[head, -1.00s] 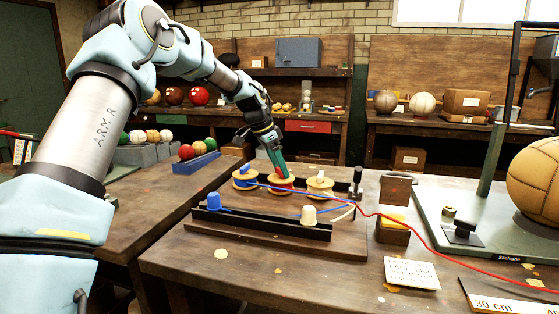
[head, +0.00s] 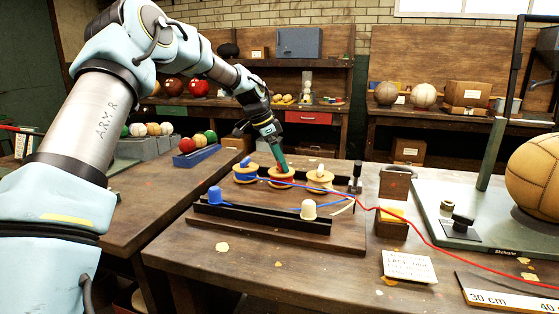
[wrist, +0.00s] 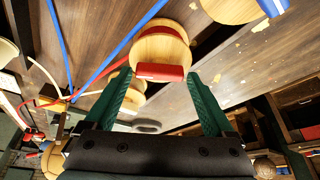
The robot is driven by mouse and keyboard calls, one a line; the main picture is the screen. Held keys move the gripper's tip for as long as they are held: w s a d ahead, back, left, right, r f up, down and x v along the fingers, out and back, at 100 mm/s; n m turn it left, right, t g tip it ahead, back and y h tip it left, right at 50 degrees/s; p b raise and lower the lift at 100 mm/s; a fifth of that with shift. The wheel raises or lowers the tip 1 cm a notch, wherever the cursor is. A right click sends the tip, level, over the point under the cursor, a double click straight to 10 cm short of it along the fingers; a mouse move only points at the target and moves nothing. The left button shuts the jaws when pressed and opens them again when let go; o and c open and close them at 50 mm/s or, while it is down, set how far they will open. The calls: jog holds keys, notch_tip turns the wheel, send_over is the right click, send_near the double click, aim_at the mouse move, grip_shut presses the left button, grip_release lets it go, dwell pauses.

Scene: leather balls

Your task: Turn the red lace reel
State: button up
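The red lace reel (head: 281,178) is the middle one of three wooden reels on a dark stand. In the wrist view it is a round pale disc (wrist: 158,45) with a red bar-shaped handle (wrist: 160,72) across it. My gripper (head: 279,168) points down over this reel. In the wrist view its two green fingers (wrist: 160,84) are apart, one on each side of the red handle, with gaps visible. The fingers hide part of the reel in the head view.
A blue-topped reel (head: 245,174) stands left and a white-topped reel (head: 320,181) right, both close by. Blue and red laces run rightward past a small wooden block stand (head: 393,210).

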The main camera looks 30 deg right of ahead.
jog(key=shift+o, duration=0.6)
jog(key=s+b+v, duration=0.1)
jog(key=v, duration=0.9)
jog(key=shift+w+a+r, duration=0.2)
jog(key=shift+w+r, duration=0.2)
jog(key=shift+w, duration=0.05)
